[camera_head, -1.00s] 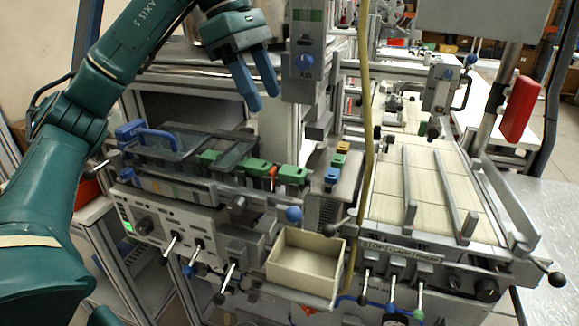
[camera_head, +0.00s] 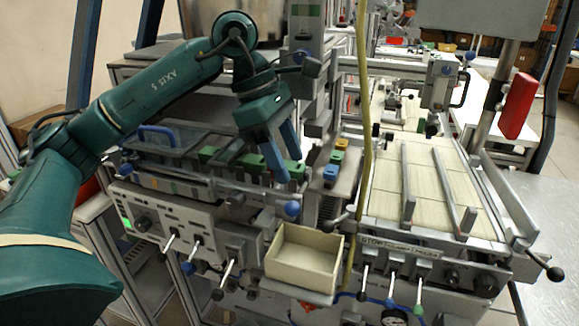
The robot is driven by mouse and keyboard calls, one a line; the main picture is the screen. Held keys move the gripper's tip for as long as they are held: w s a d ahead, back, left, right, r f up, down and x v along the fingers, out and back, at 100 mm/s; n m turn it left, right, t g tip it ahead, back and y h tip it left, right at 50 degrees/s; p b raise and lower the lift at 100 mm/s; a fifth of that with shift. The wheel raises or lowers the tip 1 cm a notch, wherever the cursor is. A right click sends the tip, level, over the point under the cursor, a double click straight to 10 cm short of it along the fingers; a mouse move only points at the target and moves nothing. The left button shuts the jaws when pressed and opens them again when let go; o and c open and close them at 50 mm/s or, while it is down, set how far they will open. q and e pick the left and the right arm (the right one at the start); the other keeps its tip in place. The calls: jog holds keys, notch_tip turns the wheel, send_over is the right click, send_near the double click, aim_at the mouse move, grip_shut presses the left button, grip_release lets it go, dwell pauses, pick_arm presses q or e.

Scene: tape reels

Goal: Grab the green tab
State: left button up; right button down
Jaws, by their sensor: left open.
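Several green tabs sit in a row along the top of the grey machine; one green tab (camera_head: 251,161) shows left of my gripper, and another (camera_head: 208,153) shows farther left. A further green tab (camera_head: 296,171) is partly hidden behind my fingers. My left gripper (camera_head: 286,165) points down over the right part of this row, its two blue fingers apart. I see nothing held between them. I cannot tell whether a fingertip touches a tab. My right gripper is out of view.
A clear cover with a blue handle (camera_head: 157,136) lies left of the tabs. Blue and yellow tabs (camera_head: 336,157) stand to the right. A yellow hose (camera_head: 366,120) hangs beside them. An open beige box (camera_head: 304,259) sits in front, with levers and knobs around it.

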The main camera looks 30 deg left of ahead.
pick_arm(q)
jog(key=shift+c, duration=0.2)
jog(key=c, duration=1)
jog(key=shift+r, duration=0.1)
